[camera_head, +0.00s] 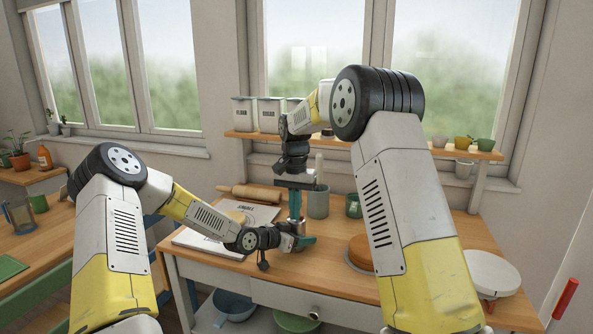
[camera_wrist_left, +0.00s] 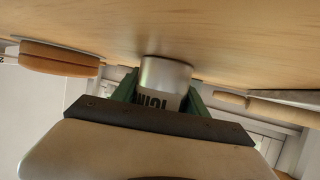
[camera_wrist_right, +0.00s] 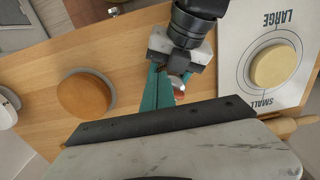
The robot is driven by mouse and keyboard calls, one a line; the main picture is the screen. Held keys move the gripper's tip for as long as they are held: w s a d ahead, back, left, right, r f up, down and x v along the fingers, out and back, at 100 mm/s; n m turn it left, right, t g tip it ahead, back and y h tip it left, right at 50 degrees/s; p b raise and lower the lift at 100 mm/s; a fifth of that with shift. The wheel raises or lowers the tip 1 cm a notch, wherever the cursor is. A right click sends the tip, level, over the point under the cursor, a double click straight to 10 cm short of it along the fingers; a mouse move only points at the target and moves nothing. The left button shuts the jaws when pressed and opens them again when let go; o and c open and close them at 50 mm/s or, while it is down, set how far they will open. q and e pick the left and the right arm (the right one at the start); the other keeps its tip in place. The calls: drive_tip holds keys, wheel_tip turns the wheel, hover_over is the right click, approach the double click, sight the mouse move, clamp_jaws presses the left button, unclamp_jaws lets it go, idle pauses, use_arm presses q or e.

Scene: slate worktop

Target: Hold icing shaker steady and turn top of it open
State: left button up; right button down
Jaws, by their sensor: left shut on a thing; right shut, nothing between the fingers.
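The icing shaker is a silver can (camera_wrist_left: 165,78) with dark lettering, standing on the worktop in the left wrist view, which shows the scene upside down. My left gripper (camera_head: 305,242) is shut on its side, one green finger on each side of the can. My right gripper (camera_head: 295,208) points down above the left gripper and the shaker. Its fingers are shut with nothing between them. In the right wrist view a small red and white part (camera_wrist_right: 179,88) shows beside the teal fingers; I cannot tell whether it belongs to the shaker's top. The top is mostly hidden.
A round brown cake (camera_wrist_right: 84,95) lies to the right in the head view. A sheet marked LARGE and SMALL with a pale disc (camera_wrist_right: 273,67) lies to the left.

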wheel_tip(320, 180, up, 5)
drive_tip(key=shift+r, duration=0.1)
idle(0.3)
wheel_tip(320, 180, down, 6)
drive_tip(key=a, duration=0.1)
drive_tip(key=shift+a, duration=0.4)
idle(0.5)
drive_tip(key=shift+w+d, duration=0.3)
drive_tip(key=shift+w, duration=0.3)
idle(0.8)
drive_tip(key=shift+s+d, duration=0.25)
drive_tip(key=shift+d, duration=0.4)
idle(0.5)
drive_tip(key=shift+s, duration=0.15)
